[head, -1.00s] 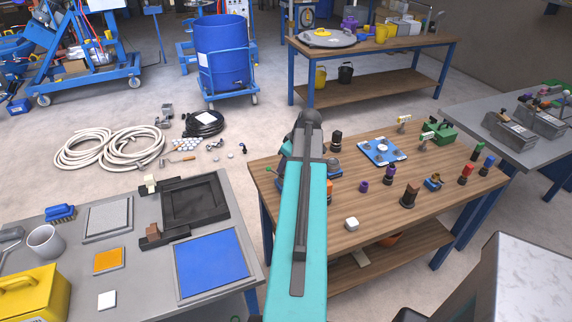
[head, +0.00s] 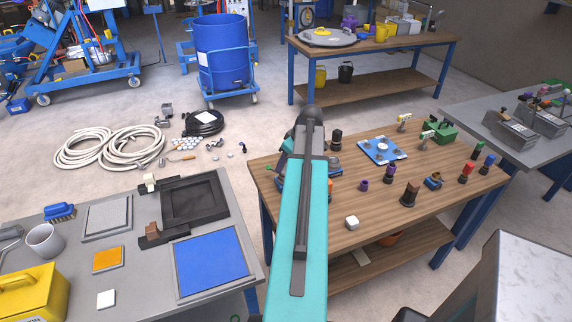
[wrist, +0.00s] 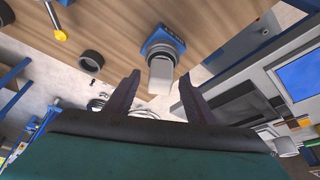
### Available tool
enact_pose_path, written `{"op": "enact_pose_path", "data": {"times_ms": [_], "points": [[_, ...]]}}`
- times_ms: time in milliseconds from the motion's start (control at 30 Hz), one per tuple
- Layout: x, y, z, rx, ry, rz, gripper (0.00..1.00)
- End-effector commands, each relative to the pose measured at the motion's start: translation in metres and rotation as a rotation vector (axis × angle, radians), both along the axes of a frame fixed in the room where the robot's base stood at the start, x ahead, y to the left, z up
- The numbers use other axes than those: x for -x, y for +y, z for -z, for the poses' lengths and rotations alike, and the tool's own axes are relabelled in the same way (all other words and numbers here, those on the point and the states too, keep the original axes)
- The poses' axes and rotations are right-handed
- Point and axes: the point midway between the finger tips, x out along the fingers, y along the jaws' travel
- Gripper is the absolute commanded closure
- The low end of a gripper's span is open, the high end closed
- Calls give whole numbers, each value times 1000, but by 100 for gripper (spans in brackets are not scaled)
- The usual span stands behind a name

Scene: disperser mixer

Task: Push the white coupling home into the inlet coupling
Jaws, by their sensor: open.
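In the wrist view a pale white piece (wrist: 160,80), which looks like the white coupling, sticks out of a grey round fitting (wrist: 162,50) on a blue block (wrist: 150,40). That fitting looks like the inlet coupling. The white piece meets the fitting; how deep it sits, I cannot tell. My gripper (wrist: 160,74) is open, with one dark finger on each side of the white piece and visible gaps between. In the head view my teal arm hides the gripper and the coupling at the left end of the wooden table (head: 300,225).
On the wooden table stand a white block (head: 352,222), a blue plate (head: 382,151) and several coloured fittings. A grey table (head: 70,260) with trays is at the left. A dark ring (wrist: 91,62) and a yellow-tipped part (wrist: 60,33) show in the wrist view.

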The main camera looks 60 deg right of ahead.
Motion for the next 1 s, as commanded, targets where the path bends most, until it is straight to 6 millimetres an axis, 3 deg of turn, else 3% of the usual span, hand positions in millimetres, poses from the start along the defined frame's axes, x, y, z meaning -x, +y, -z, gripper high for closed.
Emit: {"op": "enact_pose_path", "data": {"times_ms": [1000], "points": [[42, 4, -99, 1, -1, 0, 50]]}}
